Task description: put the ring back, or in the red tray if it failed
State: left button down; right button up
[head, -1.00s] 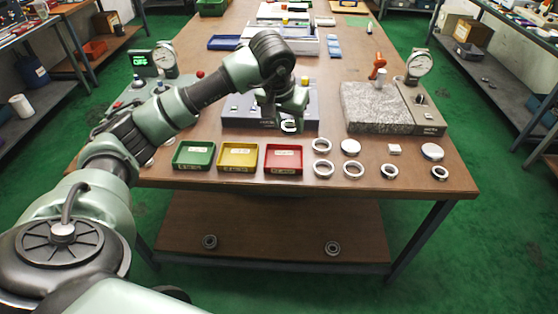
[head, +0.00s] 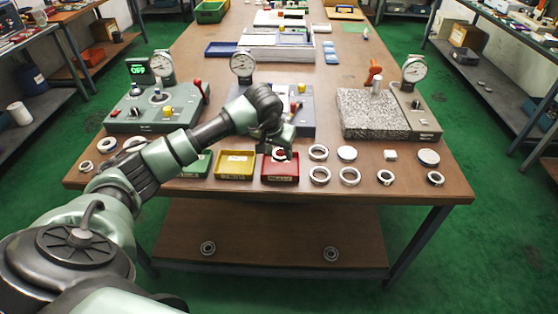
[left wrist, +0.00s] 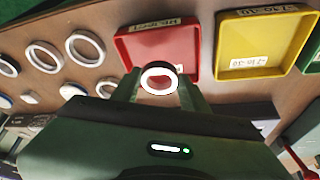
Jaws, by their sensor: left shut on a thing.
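My left gripper (head: 280,150) is shut on a pale metal ring (head: 279,157). In the left wrist view the ring (left wrist: 158,92) sits between the two fingertips (left wrist: 160,82). It overlaps the near edge of the red tray (left wrist: 196,62); its exact height over the tray is hard to tell. In the head view the red tray (head: 281,180) is directly under the gripper, and the wrist hides part of it. A label lies in the tray. My right gripper is out of view.
A yellow tray (head: 235,178) and a partly hidden green tray (head: 196,170) stand left of the red one. Several loose rings (head: 320,176) lie to the right. Behind are gauge stations (head: 160,115) and a granite block (head: 372,114).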

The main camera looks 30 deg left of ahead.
aim_at(278, 158)
pick_arm(q)
jog(key=shift+f, duration=2.25)
jog(key=c, duration=0.7)
grip_release()
jog(key=shift+f, duration=0.1)
jog(key=shift+c, duration=0.2)
